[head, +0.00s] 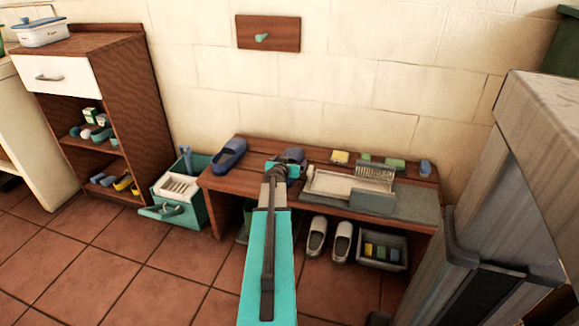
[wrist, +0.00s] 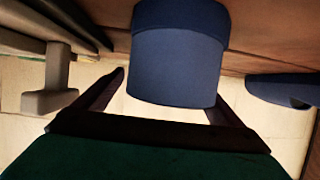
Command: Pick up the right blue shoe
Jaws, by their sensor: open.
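The right blue shoe (head: 293,154) lies on the wooden bench, partly hidden behind my gripper (head: 282,170) in the head view. In the wrist view the same blue shoe (wrist: 180,55) is large, and one end of it lies between the two dark fingers of my gripper (wrist: 168,88). The fingers are apart, one on each side of the shoe; I cannot tell whether either touches it. The left blue shoe (head: 229,155) stands on the bench's left end and shows at the right edge of the wrist view (wrist: 284,88).
The wooden bench (head: 222,182) holds a pale rack and tray (head: 340,185) close to the right of the shoe, with sponges behind. White shoes (head: 317,238) and a grey bin (head: 367,262) stand below. A teal crate (head: 190,213) is left of the bench.

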